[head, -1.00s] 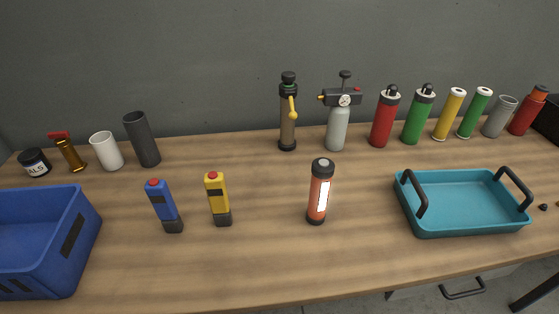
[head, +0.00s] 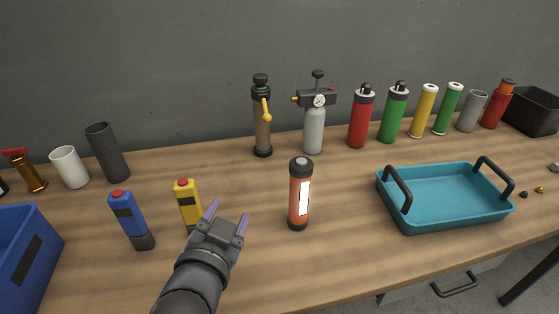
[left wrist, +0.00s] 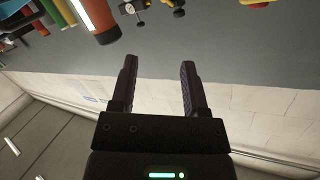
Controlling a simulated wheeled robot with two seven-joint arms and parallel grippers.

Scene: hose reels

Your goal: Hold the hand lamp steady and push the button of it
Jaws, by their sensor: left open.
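The hand lamp (head: 299,195) is an orange cylinder with black ends and a bright white panel, standing upright near the middle of the workbench. A small grey button (head: 301,160) shows on its top cap. My left gripper (head: 226,214) is open and empty, to the left of the lamp and apart from it, in front of the yellow device. In the left wrist view the gripper (left wrist: 158,85) has its two fingers spread with nothing between them, and the lamp's orange body (left wrist: 97,18) shows at the upper left. My right gripper is not in view.
A yellow device (head: 187,203) and a blue device (head: 130,220) with red tops stand left of the lamp. A teal tray (head: 445,212) with black handles lies to the right. A pump (head: 262,115), gas bottle (head: 314,130) and several cylinders stand behind. Wood around the lamp is clear.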

